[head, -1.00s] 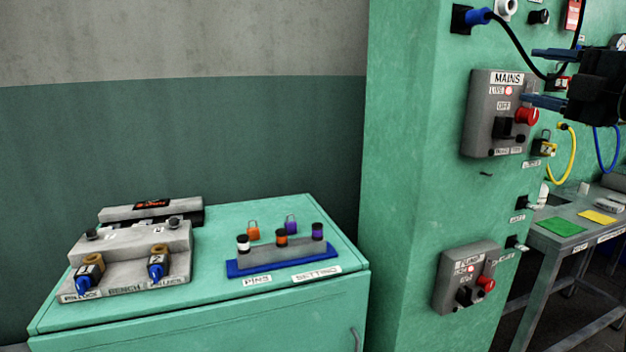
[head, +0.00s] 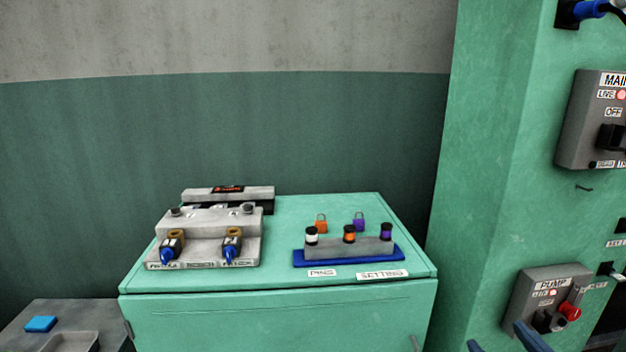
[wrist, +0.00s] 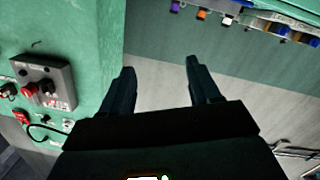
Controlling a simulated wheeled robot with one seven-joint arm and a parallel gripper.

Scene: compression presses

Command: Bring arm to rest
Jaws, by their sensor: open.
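My gripper (wrist: 160,68) shows in the wrist view with its two dark fingers spread apart and nothing between them. In the head view only the blue fingers of my gripper (head: 502,340) show at the bottom edge, in front of the green column (head: 495,150); the rest of the arm is out of view. The gripper appears to touch nothing.
A green cabinet (head: 280,320) carries a grey bench block (head: 215,220) and a blue pin rack (head: 350,258). The MAINS box (head: 585,120) and PUMP box (head: 535,290) stick out from the column. A grey table (head: 95,310) with a blue piece stands lower left.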

